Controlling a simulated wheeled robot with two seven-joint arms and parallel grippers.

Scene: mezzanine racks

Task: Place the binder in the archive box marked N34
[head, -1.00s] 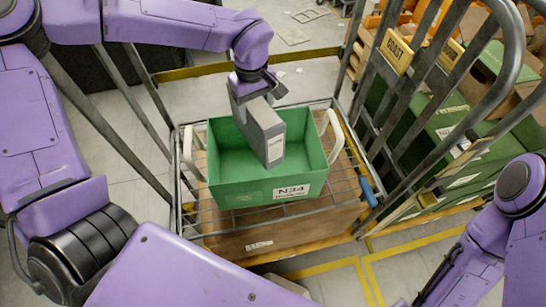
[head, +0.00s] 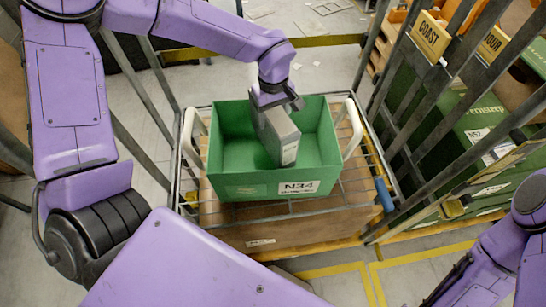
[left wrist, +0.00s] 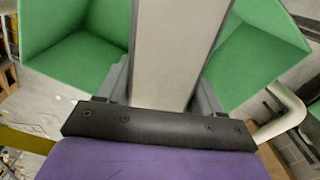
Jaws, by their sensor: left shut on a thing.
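The grey binder (head: 277,135) stands upright, slightly tilted, partly inside the green archive box. The box (head: 240,187) carries a white N34 label on its front wall and sits on a wire cart. My left gripper (head: 276,103) is shut on the top of the binder, above the box opening. In the left wrist view the binder (left wrist: 175,50) runs down between the fingers, with green box walls (left wrist: 262,50) on both sides. Whether the binder touches the box floor is hard to tell. My right arm shows at the lower right, but its gripper is out of view.
A brown carton (head: 290,230) lies under the wire shelf of the cart. White handles (head: 355,128) rise beside the box. Metal rails and other green boxes (head: 470,130) stand at the right. The box interior around the binder looks empty.

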